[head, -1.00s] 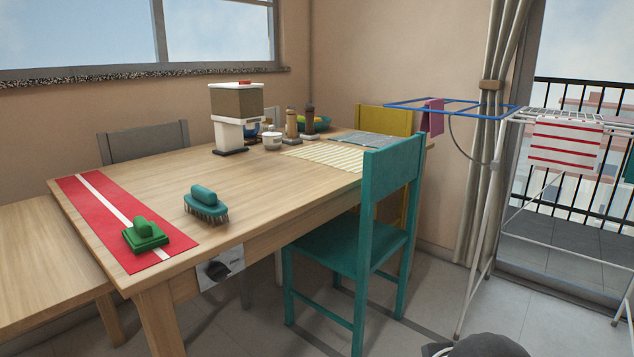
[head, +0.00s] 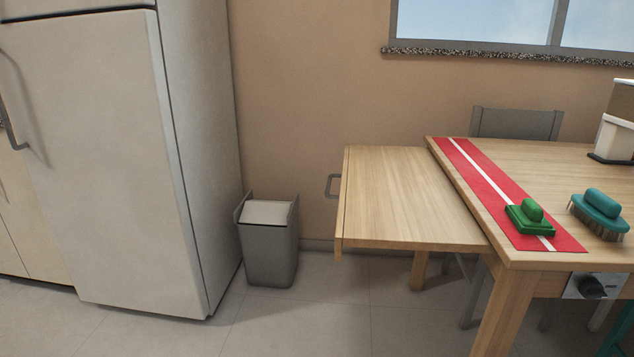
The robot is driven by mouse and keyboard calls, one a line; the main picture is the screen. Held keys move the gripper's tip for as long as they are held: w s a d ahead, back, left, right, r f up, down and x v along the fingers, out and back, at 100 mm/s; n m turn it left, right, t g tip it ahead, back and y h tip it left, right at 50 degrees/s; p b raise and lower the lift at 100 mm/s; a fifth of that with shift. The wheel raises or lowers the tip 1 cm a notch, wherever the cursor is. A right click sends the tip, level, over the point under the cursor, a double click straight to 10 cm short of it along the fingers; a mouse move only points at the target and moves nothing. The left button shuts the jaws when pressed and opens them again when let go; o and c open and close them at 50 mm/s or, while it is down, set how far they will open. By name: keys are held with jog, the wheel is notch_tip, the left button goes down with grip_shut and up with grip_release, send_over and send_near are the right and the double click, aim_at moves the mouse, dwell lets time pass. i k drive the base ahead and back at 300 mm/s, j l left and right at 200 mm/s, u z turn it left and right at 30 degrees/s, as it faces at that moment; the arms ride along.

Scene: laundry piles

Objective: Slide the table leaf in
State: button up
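The table leaf (head: 405,200) is a light wood panel sticking out from the left end of the wooden table, a little below the tabletop (head: 580,157). A grey handle (head: 332,186) shows at the leaf's left edge. The leaf's top is bare. My gripper is not in view, so where it is relative to the leaf cannot be seen.
A red runner with a white stripe (head: 480,180) lies on the table, bearing a green brush-like block (head: 531,216). A teal brush (head: 598,213) is beside it. A grey bin (head: 268,245) and a fridge (head: 105,150) stand left. Floor (head: 320,320) in front is clear.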

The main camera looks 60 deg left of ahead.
aim_at(395, 197)
jog(key=k+j+u, duration=0.15)
jog(key=u, duration=0.25)
jog(key=j+u, duration=0.4)
jog(key=k+j+u, duration=0.1)
jog(key=j+u, duration=0.25)
jog(key=l+u, duration=0.1)
jog(key=u, duration=0.4)
